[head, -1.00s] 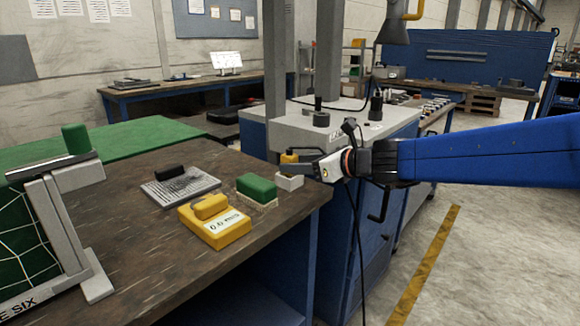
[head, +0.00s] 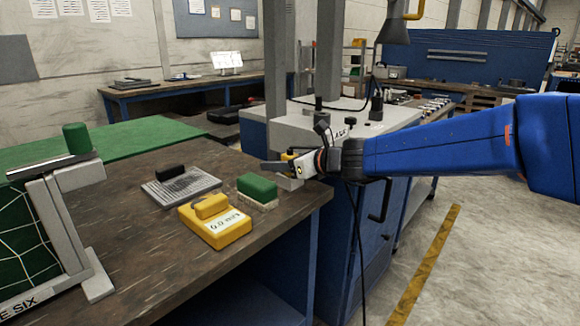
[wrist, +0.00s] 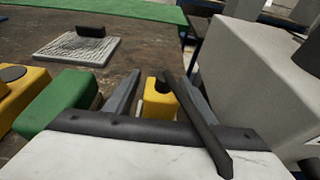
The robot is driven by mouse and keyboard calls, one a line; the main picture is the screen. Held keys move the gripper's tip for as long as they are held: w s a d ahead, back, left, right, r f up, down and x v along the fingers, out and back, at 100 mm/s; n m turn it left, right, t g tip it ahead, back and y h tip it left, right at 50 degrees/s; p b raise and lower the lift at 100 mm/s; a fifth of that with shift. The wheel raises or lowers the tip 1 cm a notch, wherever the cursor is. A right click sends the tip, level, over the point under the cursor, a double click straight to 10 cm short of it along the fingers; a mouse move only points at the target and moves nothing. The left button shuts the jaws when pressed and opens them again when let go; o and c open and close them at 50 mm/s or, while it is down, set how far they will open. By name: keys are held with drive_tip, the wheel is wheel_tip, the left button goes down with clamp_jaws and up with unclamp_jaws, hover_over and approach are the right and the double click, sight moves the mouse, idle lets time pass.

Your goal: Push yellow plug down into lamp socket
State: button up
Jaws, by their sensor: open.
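The yellow plug (head: 287,157) stands at the white lamp socket (head: 289,183) on the bench's right corner, partly hidden by my gripper. How deep it sits cannot be told. My gripper (head: 270,166) is open and reaches in from the right, just in front of the plug. In the wrist view the yellow plug (wrist: 158,101), with a dark top, shows between the two grey fingers of my gripper (wrist: 158,75), with gaps on both sides. The socket is hidden in the wrist view. A black bar or cable crosses in front of the plug's right side there.
A green-topped brush block (head: 257,186) lies just left of the socket. A yellow meter (head: 214,226) and a grey plate (head: 180,187) with a black handle lie farther left. A grey machine top (head: 350,135) on a blue cabinet stands close behind my gripper.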

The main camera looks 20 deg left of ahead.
drive_tip(key=c, duration=1.2)
drive_tip(key=shift+r, duration=0.1)
